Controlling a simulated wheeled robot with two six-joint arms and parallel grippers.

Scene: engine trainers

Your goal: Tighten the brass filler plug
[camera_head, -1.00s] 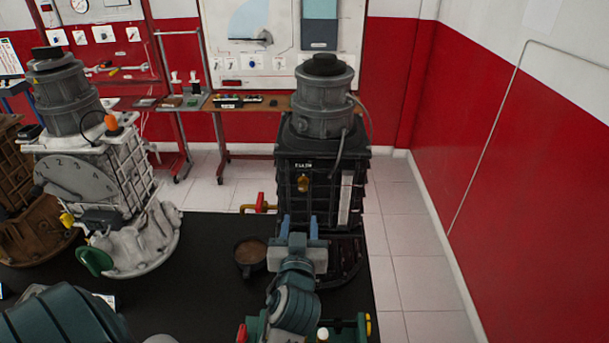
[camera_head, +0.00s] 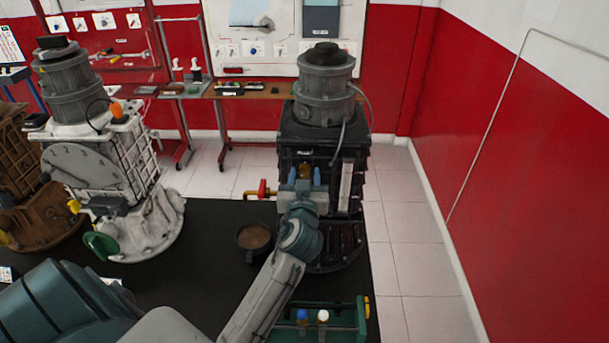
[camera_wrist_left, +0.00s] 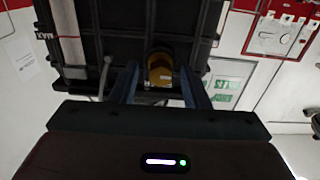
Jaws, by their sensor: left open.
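The brass filler plug (camera_wrist_left: 160,68) shows on the face of the black engine block (camera_wrist_left: 110,20) in the left wrist view. It sits between the two blue fingers of my left gripper (camera_wrist_left: 160,84), with a gap on each side. In the head view the same gripper (camera_head: 303,178) is at the front of the black engine (camera_head: 345,150), its fingers pointing at the block. The fingers are open and hide most of the plug there. Whether the fingertips touch the block, I cannot tell. My right gripper is not in view.
A red-handled brass tap (camera_head: 262,189) sticks out left of my gripper. A brown-filled cup (camera_head: 254,240) stands on the black table (camera_head: 205,260). A green tray (camera_head: 345,315) with small bottles is at the front. A white engine (camera_head: 140,165) stands left.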

